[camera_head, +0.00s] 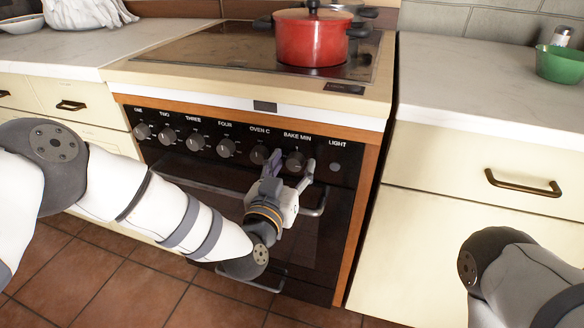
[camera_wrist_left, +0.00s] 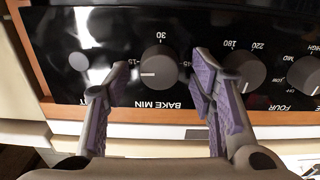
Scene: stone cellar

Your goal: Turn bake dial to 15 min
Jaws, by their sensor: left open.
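The bake dial (camera_head: 296,160) is a dark round knob under the BAKE MIN label on the black oven panel (camera_head: 180,126). In the left wrist view the bake dial (camera_wrist_left: 158,66) appears with its panel lettering upside down, and its white mark points to the left of that picture. My left gripper (camera_head: 292,166) is open in front of the dial. In the left wrist view my left gripper (camera_wrist_left: 160,72) has one finger on each side of the dial, with gaps visible. My right gripper is outside the view.
Several other knobs, including the oven knob (camera_head: 259,154), sit left of the dial; the light button (camera_head: 335,166) is to its right. An oven door handle (camera_head: 312,207) runs just below. A red pot (camera_head: 311,38) stands on the cooktop, and a green bowl (camera_head: 560,64) on the right counter.

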